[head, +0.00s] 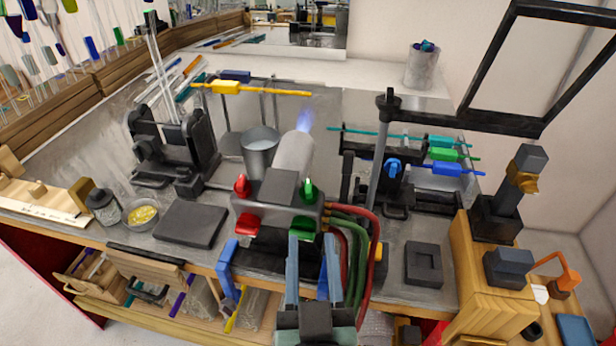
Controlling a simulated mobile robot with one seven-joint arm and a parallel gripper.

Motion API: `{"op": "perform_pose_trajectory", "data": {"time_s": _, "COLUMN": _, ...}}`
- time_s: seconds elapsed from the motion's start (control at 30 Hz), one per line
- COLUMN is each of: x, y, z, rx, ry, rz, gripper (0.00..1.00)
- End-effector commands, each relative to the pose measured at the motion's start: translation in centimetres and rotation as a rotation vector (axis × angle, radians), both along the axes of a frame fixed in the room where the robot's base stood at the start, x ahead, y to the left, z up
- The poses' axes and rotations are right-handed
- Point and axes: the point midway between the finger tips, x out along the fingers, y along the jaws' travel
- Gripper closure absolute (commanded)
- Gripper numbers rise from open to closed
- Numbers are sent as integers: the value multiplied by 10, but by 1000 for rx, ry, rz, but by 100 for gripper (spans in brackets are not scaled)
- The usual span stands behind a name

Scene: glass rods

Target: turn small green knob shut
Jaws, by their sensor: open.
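The torch burner (293,155) stands in the middle of the bench with a blue flame (305,118) at its mouth. On its dark grey valve block are a small green knob (308,188) at the upper right and a larger green knob (306,223) below it. A small red knob (241,184) and a larger red knob (246,224) are on the left. My gripper (312,242) is open and empty, its two fingers pointing up the picture, just below the larger green knob and apart from the small one. Whether a finger touches the larger knob I cannot tell.
Red and green hoses (352,250) curve down just right of my gripper. A blue clamp-like part (229,265) stands to its left. A yellow rod (270,91) lies across a stand behind the torch. A dark post (380,160) rises at right.

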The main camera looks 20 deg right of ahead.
Motion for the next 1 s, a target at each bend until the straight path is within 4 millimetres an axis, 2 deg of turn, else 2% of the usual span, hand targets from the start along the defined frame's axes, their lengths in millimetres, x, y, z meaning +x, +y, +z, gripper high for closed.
{"op": "perform_pose_trajectory", "data": {"time_s": 0.6, "x": 97, "y": -36, "z": 4, "rx": -2, "ry": -2, "rz": 0, "gripper": 56}}
{"op": "perform_pose_trajectory", "data": {"time_s": 0.8, "x": 112, "y": -42, "z": 2, "rx": 0, "ry": -3, "rz": 0, "gripper": 56}}
{"op": "perform_pose_trajectory", "data": {"time_s": 1.0, "x": 116, "y": -43, "z": 1, "rx": -1, "ry": -3, "rz": 0, "gripper": 56}}
